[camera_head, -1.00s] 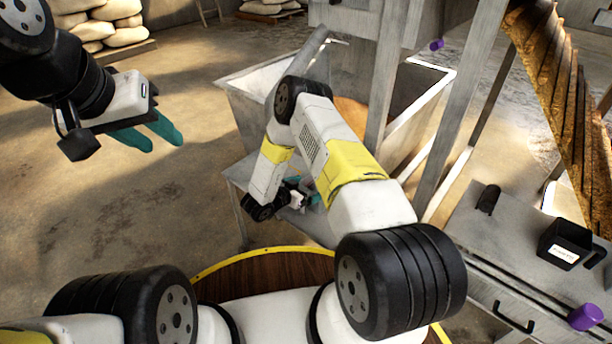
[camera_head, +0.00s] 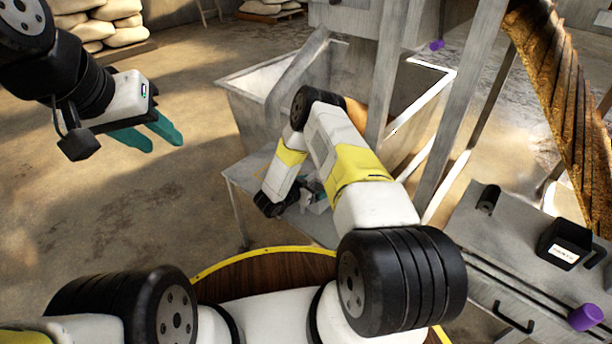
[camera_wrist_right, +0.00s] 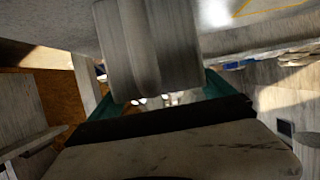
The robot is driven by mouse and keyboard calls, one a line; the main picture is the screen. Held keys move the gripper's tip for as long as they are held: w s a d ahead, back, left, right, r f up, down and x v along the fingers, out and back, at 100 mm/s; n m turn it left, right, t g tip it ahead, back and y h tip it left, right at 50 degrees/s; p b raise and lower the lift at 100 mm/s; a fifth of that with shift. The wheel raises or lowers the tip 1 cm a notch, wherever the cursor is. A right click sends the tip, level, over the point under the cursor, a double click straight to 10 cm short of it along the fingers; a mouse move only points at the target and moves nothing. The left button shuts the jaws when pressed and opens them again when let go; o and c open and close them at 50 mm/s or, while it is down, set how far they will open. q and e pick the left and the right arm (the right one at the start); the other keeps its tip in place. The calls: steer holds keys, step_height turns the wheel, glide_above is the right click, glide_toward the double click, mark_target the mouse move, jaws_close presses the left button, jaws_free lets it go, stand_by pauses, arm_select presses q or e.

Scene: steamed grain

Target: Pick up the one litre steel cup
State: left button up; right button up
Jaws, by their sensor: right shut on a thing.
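The steel cup (camera_wrist_right: 150,50) fills the upper middle of the right wrist view as a grey metal cylinder with a lengthwise groove. My right gripper (camera_wrist_right: 157,98) has its teal fingers on both sides of it and is shut on it. In the head view my right forearm covers most of this gripper, which is low beside the hopper; the cup cannot be made out clearly there. My left gripper (camera_head: 163,138) is open and empty, in the air at the upper left, far from the cup.
A metal hopper (camera_head: 250,112) stands behind my right arm, with a low grey table (camera_head: 245,178) in front. Metal posts (camera_head: 385,85) rise close to that arm. A bench (camera_head: 510,240) at right bears a black box (camera_head: 565,240). Floor at left is clear.

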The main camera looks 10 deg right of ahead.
steer(key=shift+c, duration=0.9)
steer(key=shift+r, duration=0.1)
